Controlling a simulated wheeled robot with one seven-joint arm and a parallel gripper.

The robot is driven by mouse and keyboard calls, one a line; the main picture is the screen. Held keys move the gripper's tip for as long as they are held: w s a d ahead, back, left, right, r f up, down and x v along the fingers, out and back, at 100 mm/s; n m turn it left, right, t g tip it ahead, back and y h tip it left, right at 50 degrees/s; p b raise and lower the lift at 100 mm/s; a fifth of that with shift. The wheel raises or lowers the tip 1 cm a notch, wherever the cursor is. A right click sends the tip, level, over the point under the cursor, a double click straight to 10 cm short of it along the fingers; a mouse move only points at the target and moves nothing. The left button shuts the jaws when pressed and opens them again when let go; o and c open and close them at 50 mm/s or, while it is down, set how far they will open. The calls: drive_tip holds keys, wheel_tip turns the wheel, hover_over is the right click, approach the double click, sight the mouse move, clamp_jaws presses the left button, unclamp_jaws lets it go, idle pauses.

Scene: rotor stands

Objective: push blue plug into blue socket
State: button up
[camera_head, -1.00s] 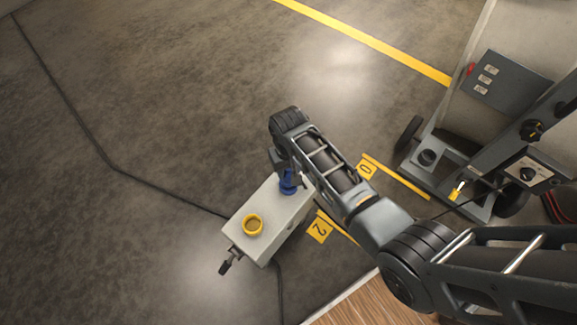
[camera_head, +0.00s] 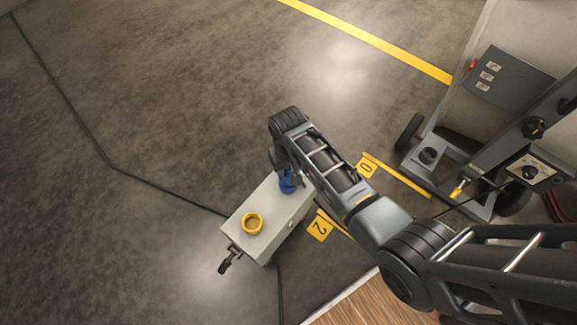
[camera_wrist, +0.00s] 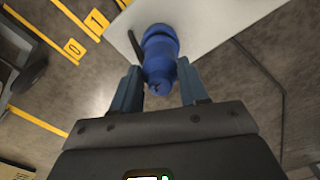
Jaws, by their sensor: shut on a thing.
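The blue plug (camera_wrist: 160,75) is between the two fingers of my gripper (camera_wrist: 160,92) in the wrist view, and the gripper is shut on it. The plug's far end meets the blue socket (camera_wrist: 160,36) on the light grey box. How deep the plug sits in the socket cannot be told. In the head view the blue socket (camera_head: 288,187) shows near the box's far end, close beside my arm. My arm hides most of the gripper and plug there.
The light grey box (camera_head: 275,215) also carries a yellow socket (camera_head: 252,223). A dark plug or clamp (camera_head: 230,260) hangs at its near end. Black cable (camera_head: 165,191) runs over the floor. A wheeled stand (camera_head: 450,185) is at the right.

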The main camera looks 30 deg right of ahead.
drive_tip(key=shift+f+b, duration=0.35)
drive_tip(key=shift+f, duration=0.2)
drive_tip(key=o, duration=1.1)
drive_tip(key=shift+c, duration=0.2)
drive_tip(key=shift+r, duration=0.1)
wheel_tip(320, 180, up, 8)
drive_tip(key=shift+f+p, duration=0.2)
drive_tip(key=shift+p, duration=0.6)
